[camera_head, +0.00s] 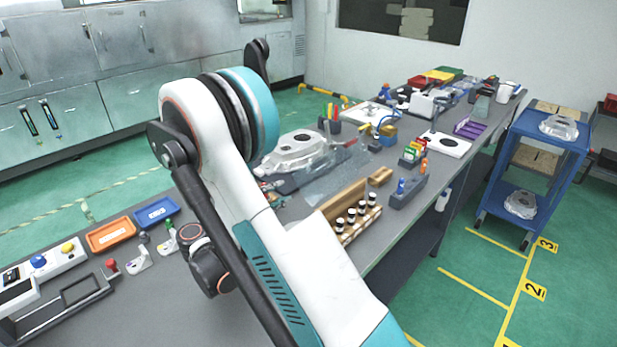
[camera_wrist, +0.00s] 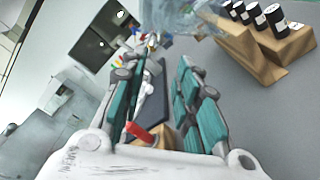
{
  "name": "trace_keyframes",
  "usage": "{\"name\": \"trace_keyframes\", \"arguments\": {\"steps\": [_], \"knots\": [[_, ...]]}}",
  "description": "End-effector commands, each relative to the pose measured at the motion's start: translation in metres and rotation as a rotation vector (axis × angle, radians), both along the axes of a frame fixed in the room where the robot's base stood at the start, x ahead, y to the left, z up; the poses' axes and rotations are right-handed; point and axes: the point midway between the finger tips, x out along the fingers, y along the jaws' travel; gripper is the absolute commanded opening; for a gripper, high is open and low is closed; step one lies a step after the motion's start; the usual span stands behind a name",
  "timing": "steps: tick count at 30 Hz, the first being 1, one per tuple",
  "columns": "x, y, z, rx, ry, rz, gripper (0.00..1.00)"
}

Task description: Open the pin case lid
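My gripper (camera_wrist: 164,65) shows in the wrist view with its two teal-padded fingers spread apart and nothing clamped between them. Beyond and between the fingers lie a red curved piece (camera_wrist: 139,133) and a small brown block (camera_wrist: 163,136), both partly hidden by my gripper. I cannot tell for certain which thing is the pin case, nor how its lid stands. In the head view a brown wooden holder (camera_head: 343,200) stands on the bench with several black-and-white bottles. It also shows at the upper right of the wrist view (camera_wrist: 246,55). My gripper's fingers are hidden in the head view.
My arm covers the middle of the grey bench (camera_head: 140,290) in the head view. Orange (camera_head: 110,234) and blue (camera_head: 156,212) trays lie at left. A metal casting (camera_head: 297,148) lies beyond my arm. A blue cart (camera_head: 553,150) stands at right.

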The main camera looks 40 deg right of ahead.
Motion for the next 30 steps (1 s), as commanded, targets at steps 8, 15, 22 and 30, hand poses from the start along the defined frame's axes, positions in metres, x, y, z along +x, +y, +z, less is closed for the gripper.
{"name": "trace_keyframes", "arguments": {"steps": [8, 15, 22, 30], "knots": [[0.002, -0.047, -0.002, 0.002, 0.000, -0.005, 0.29], [0.006, -0.094, -0.002, 0.002, 0.000, -0.004, 0.29], [0.009, -0.123, -0.001, 0.003, -0.001, -0.002, 0.29], [0.010, -0.132, 0.001, 0.003, -0.001, 0.001, 0.29]]}}
